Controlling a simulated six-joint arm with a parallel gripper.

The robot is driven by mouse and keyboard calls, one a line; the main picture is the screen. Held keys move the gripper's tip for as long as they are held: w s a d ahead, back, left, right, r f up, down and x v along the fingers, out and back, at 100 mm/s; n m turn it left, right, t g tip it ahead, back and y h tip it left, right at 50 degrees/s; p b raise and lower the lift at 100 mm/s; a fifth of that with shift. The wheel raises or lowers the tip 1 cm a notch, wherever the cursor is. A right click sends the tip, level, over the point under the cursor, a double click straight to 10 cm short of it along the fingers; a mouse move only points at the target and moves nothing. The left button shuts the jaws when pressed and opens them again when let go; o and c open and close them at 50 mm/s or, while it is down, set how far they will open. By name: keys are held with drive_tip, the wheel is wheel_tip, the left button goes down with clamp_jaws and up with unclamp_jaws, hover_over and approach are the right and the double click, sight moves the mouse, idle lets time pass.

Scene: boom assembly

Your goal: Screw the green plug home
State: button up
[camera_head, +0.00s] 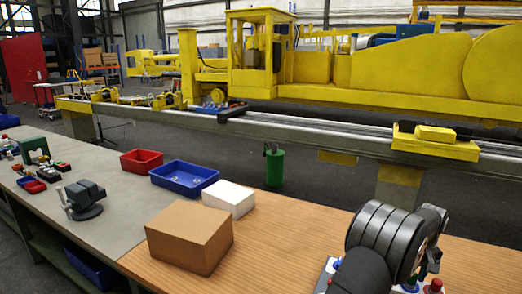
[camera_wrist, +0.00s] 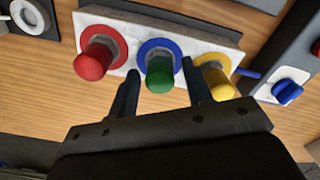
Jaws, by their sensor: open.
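In the wrist view a white panel (camera_wrist: 125,28) carries three plugs in coloured collars. The green plug (camera_wrist: 159,75) sits in the blue collar (camera_wrist: 147,47) in the middle. The red plug (camera_wrist: 95,62) stands in the red collar on the left, and the yellow plug (camera_wrist: 218,84) in the yellow collar on the right. My gripper (camera_wrist: 163,82) is open, with one dark finger on each side of the green plug. The right finger is close to the yellow plug. I cannot tell how deep the green plug sits. In the head view my arm hides most of the panel.
A grey box with a blue knob (camera_wrist: 288,92) stands right of the panel, and a round fitting (camera_wrist: 30,15) lies at upper left. In the head view a cardboard box (camera_head: 188,240), white box (camera_head: 229,197), blue tray (camera_head: 184,181) and vise (camera_head: 82,199) stand on the bench.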

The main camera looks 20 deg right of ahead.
drive_tip(key=shift+n, duration=0.4)
drive_tip(key=n, duration=1.1)
drive_tip(key=shift+n, duration=0.4)
